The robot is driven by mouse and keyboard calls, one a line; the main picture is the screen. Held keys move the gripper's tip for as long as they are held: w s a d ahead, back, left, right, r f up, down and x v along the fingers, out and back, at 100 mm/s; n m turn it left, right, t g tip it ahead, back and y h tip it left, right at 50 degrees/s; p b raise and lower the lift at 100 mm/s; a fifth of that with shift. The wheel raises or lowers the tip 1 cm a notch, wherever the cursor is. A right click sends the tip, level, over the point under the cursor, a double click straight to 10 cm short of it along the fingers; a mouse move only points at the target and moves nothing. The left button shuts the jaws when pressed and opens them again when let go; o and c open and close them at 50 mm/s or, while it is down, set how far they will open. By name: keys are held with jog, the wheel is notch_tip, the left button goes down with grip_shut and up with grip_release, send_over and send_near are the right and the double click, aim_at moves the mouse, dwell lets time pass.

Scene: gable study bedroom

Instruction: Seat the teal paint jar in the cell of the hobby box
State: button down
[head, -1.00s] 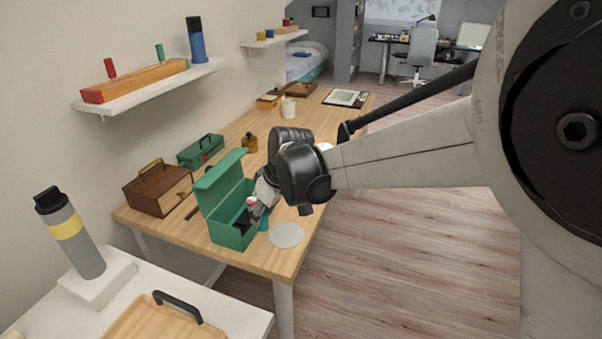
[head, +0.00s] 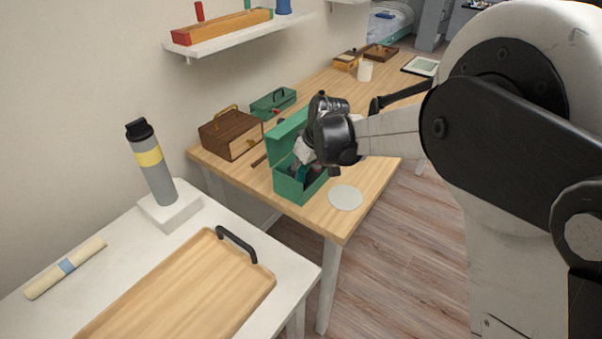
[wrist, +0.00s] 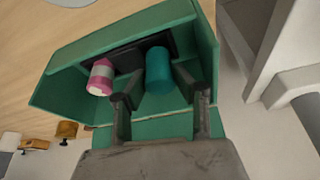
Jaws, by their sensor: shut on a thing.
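The green hobby box (head: 291,190) stands open on the wooden desk, its lid raised at the back. In the wrist view, the box (wrist: 60,92) holds a dark insert (wrist: 127,60) with cells. The teal paint jar (wrist: 158,72) is between the fingers of my gripper (wrist: 158,82), which is shut on it. The jar is inside the box outline at the dark insert; whether its base is down in a cell is hidden. A pink-and-white jar (wrist: 101,77) stands beside it at the insert. In the head view my wrist covers most of the box opening.
A pale round disc (head: 346,197) lies on the desk in front of the box. A brown wooden chest (head: 231,134) and a smaller green box (head: 273,103) stand behind. A white table (head: 190,222) with a wooden tray (head: 200,300) and a grey bottle (head: 153,168) is nearer.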

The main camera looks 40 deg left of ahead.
jog(key=shift+d+f, duration=0.1)
jog(key=shift+f, duration=0.7)
jog(key=c, duration=1.8)
grip_release()
jog(key=shift+o, duration=0.8)
jog(key=shift+f, duration=0.1)
jog(key=v, duration=1.1)
jog(key=o, duration=0.4)
jog(key=shift+d+r, duration=0.1)
jog(key=shift+r, duration=0.45)
